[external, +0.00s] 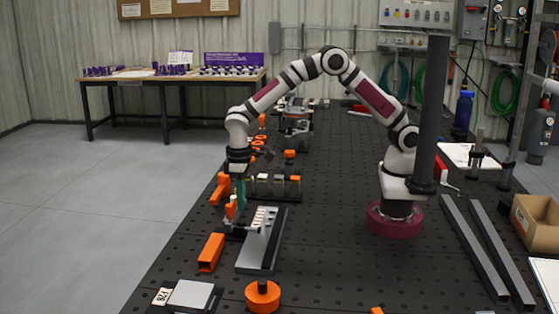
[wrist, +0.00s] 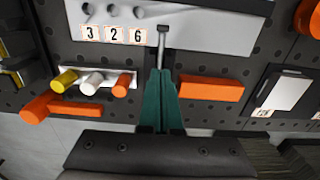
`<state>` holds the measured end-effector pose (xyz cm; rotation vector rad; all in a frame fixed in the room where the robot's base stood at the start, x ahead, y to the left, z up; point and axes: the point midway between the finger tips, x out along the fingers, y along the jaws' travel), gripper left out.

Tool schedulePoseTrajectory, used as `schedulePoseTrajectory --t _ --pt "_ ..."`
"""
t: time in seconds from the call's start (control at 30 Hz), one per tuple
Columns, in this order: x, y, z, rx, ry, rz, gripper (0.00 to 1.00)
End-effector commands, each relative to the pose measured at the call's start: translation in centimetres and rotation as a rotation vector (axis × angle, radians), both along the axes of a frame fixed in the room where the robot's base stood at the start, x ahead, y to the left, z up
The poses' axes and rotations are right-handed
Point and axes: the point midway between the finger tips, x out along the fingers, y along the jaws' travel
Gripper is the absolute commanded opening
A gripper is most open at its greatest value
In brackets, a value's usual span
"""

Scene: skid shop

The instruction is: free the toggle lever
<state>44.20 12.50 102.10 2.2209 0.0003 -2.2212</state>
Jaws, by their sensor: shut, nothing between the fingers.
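My gripper (wrist: 160,78) points down with its teal fingers shut together. It also shows in the external view (external: 239,203), low at the left edge of the black bench. A thin metal rod with a wider head (wrist: 163,32) runs from the fingertips to the edge of the grey plate (wrist: 232,40), in line with the fingers. Where the rod ends below is hidden.
The grey plate carries labels 3, 2, 6 (wrist: 114,34). Yellow, white and orange pegs (wrist: 92,83) and an orange bar (wrist: 75,110) lie left of the fingers in the wrist view. An orange block (wrist: 211,88) lies to their right. Further right is a labelled plate (wrist: 283,92).

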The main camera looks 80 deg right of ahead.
Motion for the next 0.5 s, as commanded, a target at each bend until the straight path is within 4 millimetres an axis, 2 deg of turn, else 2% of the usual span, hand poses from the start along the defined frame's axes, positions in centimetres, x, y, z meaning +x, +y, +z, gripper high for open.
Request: schedulePoseTrajectory --t 0.3,0.5 --pt "1.5 0.0 0.0 0.001 0.000 -0.001 0.00" --pt "1.8 0.0 0.0 0.000 0.000 0.000 0.00"
